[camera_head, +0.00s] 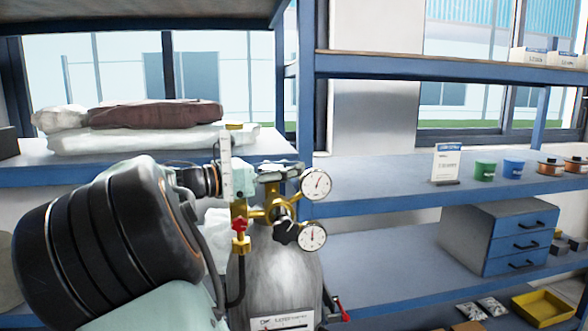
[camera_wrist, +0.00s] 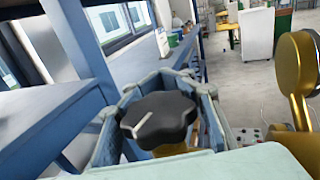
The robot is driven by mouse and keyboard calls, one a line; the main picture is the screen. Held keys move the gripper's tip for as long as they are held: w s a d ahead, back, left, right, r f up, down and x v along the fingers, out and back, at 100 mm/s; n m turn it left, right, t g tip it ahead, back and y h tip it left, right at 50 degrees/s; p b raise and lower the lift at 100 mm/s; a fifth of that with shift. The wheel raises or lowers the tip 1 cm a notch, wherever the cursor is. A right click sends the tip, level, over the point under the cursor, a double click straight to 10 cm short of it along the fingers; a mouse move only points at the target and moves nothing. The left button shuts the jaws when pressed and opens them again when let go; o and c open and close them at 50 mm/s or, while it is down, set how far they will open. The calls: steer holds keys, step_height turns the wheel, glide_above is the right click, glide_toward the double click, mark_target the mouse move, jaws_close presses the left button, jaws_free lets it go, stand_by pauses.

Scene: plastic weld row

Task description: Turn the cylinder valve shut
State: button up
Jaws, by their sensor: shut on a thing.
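A grey gas cylinder (camera_head: 277,285) stands upright in front of the shelves, with a brass valve and regulator (camera_head: 262,211) and two round gauges (camera_head: 317,184) on top. In the wrist view the black lobed valve knob (camera_wrist: 158,118), with a white line on it, sits between the pale fingers of my gripper (camera_wrist: 165,98). The fingers are shut on the knob from both sides. In the head view my gripper (camera_head: 277,173) is at the top of the valve and hides the knob.
A black regulator knob (camera_head: 286,232) and a red-handled fitting (camera_head: 240,232) stick out just below my gripper. Blue shelves (camera_head: 390,182) stand close behind. A drawer box (camera_head: 518,248) and yellow tray (camera_head: 543,307) are at right. In the wrist view, open floor lies beyond.

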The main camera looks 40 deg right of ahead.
steer(key=shift+s+a+m+g+y, duration=0.15)
steer(key=shift+m+g, duration=0.25)
steer(key=shift+g, duration=0.25)
steer(key=shift+s+a+m+g+y, duration=0.15)
steer(key=shift+m+g, duration=0.25)
steer(key=shift+g, duration=0.25)
jaws_close()
steer(key=s+m+g+y, duration=0.1)
steer(key=m+g, duration=0.1)
steer(key=g, duration=0.1)
steer(key=s+a+m+g+y, duration=0.1)
steer(key=m+g+y, duration=0.1)
steer(key=g, duration=0.1)
steer(key=m+g+y, duration=0.2)
steer(key=g, duration=0.1)
steer(key=shift+s+a+r+m, duration=0.15)
steer(key=shift+s+a+m, duration=0.05)
steer(key=shift+s+m, duration=0.2)
steer(key=shift+s+a+r+m+g+y, duration=0.15)
steer(key=shift+m+g+y, duration=0.15)
steer(key=shift+m+y, duration=0.15)
steer(key=o, duration=0.9)
jaws_free()
steer(key=shift+w+a+y, duration=0.15)
steer(key=shift+w+y, duration=0.1)
steer(key=shift+w, duration=0.05)
steer(key=shift+o, duration=1.3)
steer(key=shift+f, duration=0.2)
steer(key=shift+s, duration=0.15)
steer(key=shift+f, duration=0.1)
